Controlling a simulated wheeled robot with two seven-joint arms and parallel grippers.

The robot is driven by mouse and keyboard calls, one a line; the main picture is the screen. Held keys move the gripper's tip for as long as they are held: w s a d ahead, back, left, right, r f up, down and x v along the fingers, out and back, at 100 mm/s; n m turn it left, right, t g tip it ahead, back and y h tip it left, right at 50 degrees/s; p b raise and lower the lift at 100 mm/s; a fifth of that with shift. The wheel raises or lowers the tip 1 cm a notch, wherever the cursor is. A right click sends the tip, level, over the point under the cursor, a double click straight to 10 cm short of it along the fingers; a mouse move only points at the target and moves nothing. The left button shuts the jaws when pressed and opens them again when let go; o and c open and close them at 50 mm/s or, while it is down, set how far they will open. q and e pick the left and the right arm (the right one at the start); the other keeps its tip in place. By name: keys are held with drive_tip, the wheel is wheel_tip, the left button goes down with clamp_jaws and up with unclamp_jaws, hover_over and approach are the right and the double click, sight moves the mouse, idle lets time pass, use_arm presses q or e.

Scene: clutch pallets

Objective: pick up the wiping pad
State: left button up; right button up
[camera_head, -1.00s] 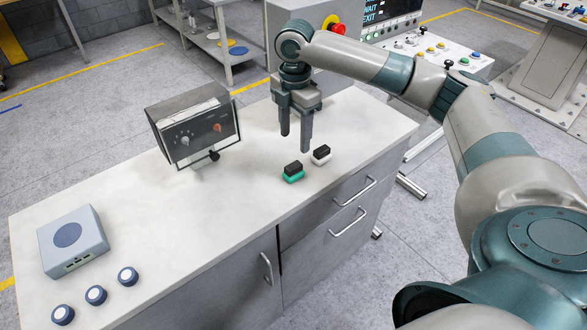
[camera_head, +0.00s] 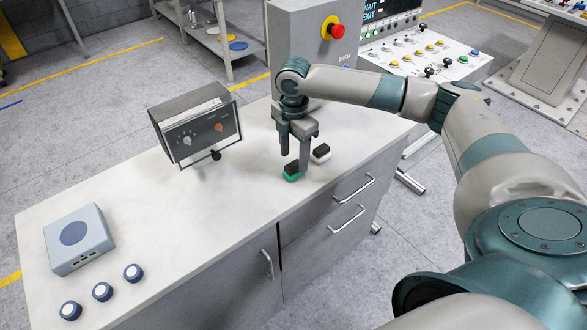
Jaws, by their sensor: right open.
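Two small block-shaped pads with black tops lie on the bench near its front right part. One pad has a green base (camera_head: 291,176), the other a white base (camera_head: 321,154). Which of them is the wiping pad I cannot tell by looks. My right gripper (camera_head: 295,164) is open and points down at the green-based pad. One finger is just behind the pad's left side, the other at its right side, partly covering it. Whether the fingers touch it is unclear. The white-based pad is just right of the right finger. My left gripper is out of view.
A control box with knobs (camera_head: 196,130) stands on the bench (camera_head: 190,230) left of the gripper. A grey-blue box (camera_head: 78,240) and three round knobs (camera_head: 102,291) lie at the left end. A cabinet with a red button (camera_head: 336,31) stands behind. The bench middle is clear.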

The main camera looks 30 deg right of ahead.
sight(293, 164)
drive_tip(key=f, duration=0.1)
drive_tip(key=f+p, duration=0.1)
drive_tip(key=f, duration=0.1)
drive_tip(key=shift+s+a+p, duration=0.2)
drive_tip(key=shift+a+p, duration=0.05)
drive_tip(key=shift+p, duration=0.05)
drive_tip(key=shift+f, duration=0.65)
drive_tip(key=c, duration=1.2)
drive_tip(key=shift+c, duration=0.2)
drive_tip(key=shift+r, duration=0.1)
